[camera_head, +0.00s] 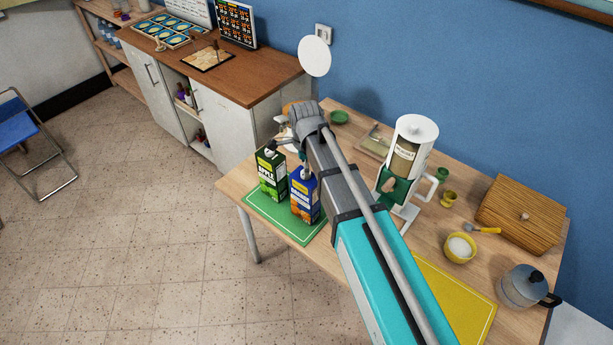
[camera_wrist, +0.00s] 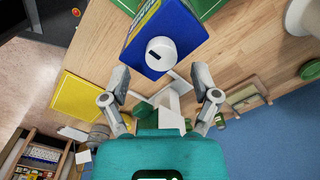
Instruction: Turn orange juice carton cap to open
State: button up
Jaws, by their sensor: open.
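The blue orange juice carton (camera_head: 304,198) stands upright on a green mat (camera_head: 258,208) in the head view. In the wrist view the carton (camera_wrist: 183,32) is seen from its top, with a round white cap (camera_wrist: 161,52) bearing a dark slot-like mark. My gripper (camera_wrist: 160,80) is open and empty, its two fingers apart on either side of the picture below the cap. The cap is not between the fingertips and appears apart from them. In the head view my arm hides much of the gripper above the cartons.
A green apple carton (camera_head: 271,175) stands left of the blue one on the same mat. A white dispenser (camera_head: 409,160) stands right of my arm. A yellow bowl (camera_head: 460,248), wooden bread box (camera_head: 520,213) and moka pot (camera_head: 525,287) occupy the table's right side.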

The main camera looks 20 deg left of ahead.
jog(key=shift+f+b, duration=0.95)
jog(key=shift+f, duration=0.3)
jog(key=shift+c, duration=0.3)
grip_shut()
jog(key=shift+d, duration=0.2)
jog(key=shift+a, duration=0.2)
